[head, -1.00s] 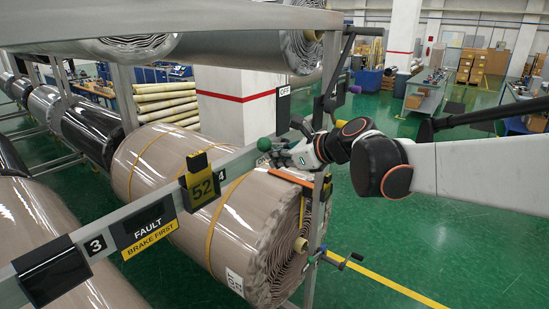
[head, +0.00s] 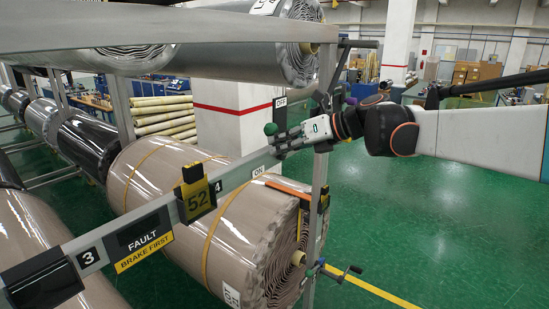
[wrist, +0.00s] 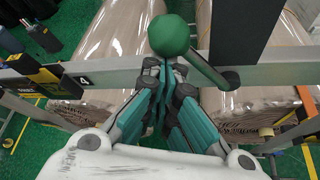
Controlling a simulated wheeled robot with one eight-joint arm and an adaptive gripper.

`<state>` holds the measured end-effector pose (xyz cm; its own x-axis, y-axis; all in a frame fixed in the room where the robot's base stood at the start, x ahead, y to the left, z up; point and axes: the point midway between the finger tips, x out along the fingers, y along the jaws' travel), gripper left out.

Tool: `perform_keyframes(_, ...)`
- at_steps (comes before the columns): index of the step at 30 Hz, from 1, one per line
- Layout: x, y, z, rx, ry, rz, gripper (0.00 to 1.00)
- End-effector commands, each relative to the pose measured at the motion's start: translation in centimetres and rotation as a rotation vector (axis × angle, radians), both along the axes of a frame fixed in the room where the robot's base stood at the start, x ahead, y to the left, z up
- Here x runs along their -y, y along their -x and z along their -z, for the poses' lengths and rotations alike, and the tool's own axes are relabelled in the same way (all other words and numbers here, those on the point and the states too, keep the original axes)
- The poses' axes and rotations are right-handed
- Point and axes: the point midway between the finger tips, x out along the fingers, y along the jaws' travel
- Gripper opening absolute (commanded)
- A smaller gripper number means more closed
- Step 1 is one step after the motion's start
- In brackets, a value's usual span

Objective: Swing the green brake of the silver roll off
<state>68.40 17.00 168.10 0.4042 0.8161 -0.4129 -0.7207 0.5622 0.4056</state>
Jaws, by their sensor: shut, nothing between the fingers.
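The silver roll (head: 240,55) lies on the upper level of the rack in the head view. The green brake's ball knob (head: 270,129) stands above the grey rail, just below the OFF plate (head: 280,103). In the wrist view the green ball (wrist: 168,36) is large, and its dark lever runs right and down to a round pivot (wrist: 230,80) at the rail. My gripper (head: 283,143) is shut and empty beside the knob. In the wrist view its fingertips (wrist: 163,68) are just below the ball; I cannot tell if they touch it.
A brown wrapped roll (head: 170,190) lies below. A crank (head: 345,272) sticks out low on the post. Green floor at right is clear.

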Motion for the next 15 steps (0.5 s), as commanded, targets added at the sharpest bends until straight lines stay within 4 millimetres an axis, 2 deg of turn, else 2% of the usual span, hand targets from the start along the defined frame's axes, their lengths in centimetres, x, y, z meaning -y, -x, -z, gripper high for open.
perform_keyframes(6, 1.1, -1.4, -1.4, -0.155, -0.124, 0.001, 0.0)
perform_keyframes(15, 2.3, -3.0, -2.7, -0.147, -0.117, 0.002, 0.0)
